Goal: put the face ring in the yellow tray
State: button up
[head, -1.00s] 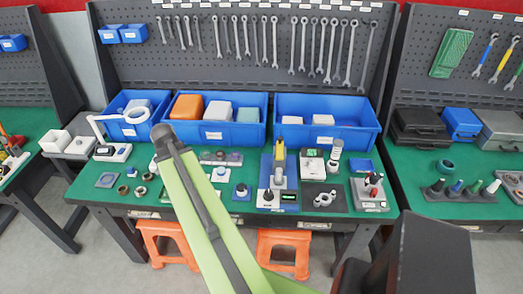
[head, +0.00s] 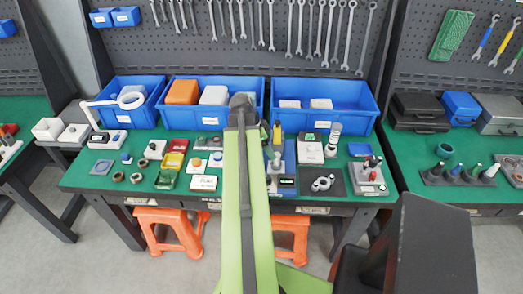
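I cannot tell which one is the face ring. My green arm reaches up the middle of the head view to a dark joint over the bench. My gripper's fingers do not show; the arm hides that area.
Blue bins (head: 325,115) line the back of the bench below a tool board. White blocks (head: 204,183) stand near the trays. A dark mat with a metal part (head: 323,183) and a tool stand (head: 368,178) are at the right. Orange stools (head: 168,229) stand under the bench.

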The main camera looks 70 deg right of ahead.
aim_at(276, 162)
jog(key=b+x, duration=0.8)
jog(key=x, duration=0.3)
jog(key=shift+b, duration=0.35)
